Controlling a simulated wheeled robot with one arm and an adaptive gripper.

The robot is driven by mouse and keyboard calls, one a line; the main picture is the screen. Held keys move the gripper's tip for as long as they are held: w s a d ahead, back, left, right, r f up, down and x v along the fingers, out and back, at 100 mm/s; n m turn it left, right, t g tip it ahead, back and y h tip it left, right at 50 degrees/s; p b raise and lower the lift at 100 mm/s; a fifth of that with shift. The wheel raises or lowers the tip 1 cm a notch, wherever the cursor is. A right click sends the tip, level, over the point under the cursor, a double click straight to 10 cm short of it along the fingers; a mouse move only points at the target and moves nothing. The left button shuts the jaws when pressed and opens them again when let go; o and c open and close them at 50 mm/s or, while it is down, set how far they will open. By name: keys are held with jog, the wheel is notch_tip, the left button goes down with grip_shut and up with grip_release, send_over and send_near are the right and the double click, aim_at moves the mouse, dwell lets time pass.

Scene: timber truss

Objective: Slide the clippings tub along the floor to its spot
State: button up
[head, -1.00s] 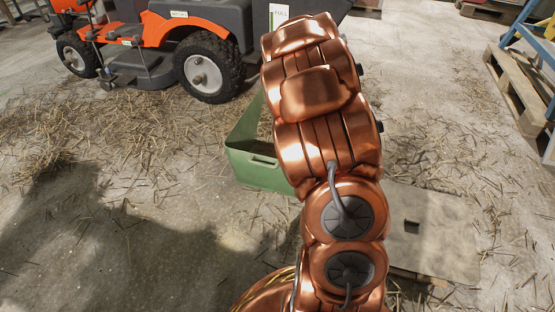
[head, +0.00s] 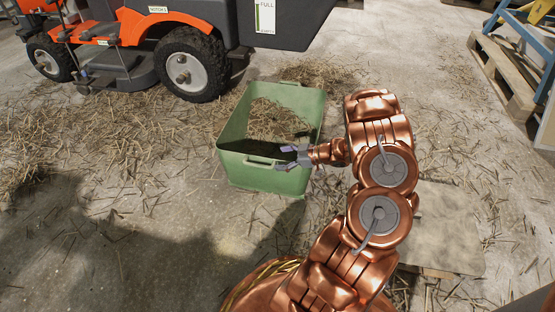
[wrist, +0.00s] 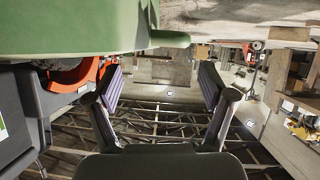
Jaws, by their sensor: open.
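The clippings tub (head: 240,172) is a green open tub on the floor in the middle of the head view, with dry clippings (head: 272,118) inside. My gripper (head: 293,156) is open, at the tub's near rim, right of the handle. In the wrist view the tub (wrist: 70,28) fills the upper left, and nothing shows between the spread fingers of my gripper (wrist: 160,78). I cannot tell whether a finger touches the rim. No marked spot for the tub is clear to me.
An orange ride-on mower (head: 130,42) stands behind and left of the tub, its rear wheel close by. A flat grey board (head: 445,230) lies on the floor at right. A wooden pallet (head: 505,85) is at far right. Straw litters the floor; the left front is fairly open.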

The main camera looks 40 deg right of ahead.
jog(key=w+a+f+y+b, duration=0.1)
jog(key=w+a+f+b, duration=0.1)
jog(key=w+a, duration=0.3)
jog(key=shift+w+f+b, duration=0.3)
jog(key=shift+w+f, duration=0.15)
jog(key=shift+f, duration=0.1)
grip_shut()
dwell(1.4)
